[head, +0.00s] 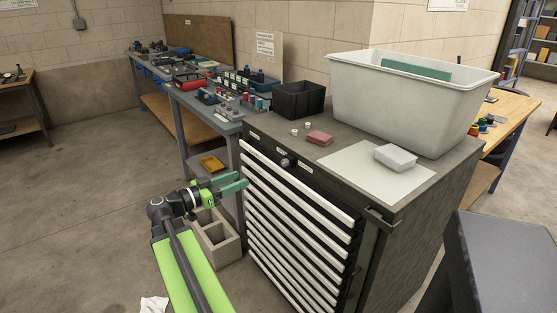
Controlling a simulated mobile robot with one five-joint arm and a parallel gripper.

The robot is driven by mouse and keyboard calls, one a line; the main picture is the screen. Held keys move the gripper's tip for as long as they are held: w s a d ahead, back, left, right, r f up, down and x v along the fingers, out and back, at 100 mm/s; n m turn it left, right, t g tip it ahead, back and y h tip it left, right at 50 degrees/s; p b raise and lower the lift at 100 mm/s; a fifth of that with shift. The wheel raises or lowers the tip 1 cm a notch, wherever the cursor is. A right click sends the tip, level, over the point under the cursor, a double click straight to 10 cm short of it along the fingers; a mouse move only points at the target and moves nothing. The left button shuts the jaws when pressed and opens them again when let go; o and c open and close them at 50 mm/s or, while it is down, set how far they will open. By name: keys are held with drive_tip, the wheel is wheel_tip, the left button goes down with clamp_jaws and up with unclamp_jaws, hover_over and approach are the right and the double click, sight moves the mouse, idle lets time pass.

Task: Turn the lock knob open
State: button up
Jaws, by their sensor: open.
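The lock knob (286,162) is a small dark round knob with a light rim. It sits on the top front rail of a dark drawer cabinet (440,215) with several pale drawer handles. Its turned position is too small to tell. My gripper (240,184) has green fingers and is open and empty. In the picture it is left of and a little below the knob, in front of the upper left drawers and apart from the knob.
On the cabinet top are a white bin (410,115), a black bin (298,100), a red block (320,138) and a pale box (396,157) on a white sheet. A cluttered bench (205,118) stands behind left. The left floor is mostly clear.

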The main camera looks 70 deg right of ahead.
sight(282, 162)
drive_tip(key=x, duration=1.7)
drive_tip(key=shift+d, duration=0.15)
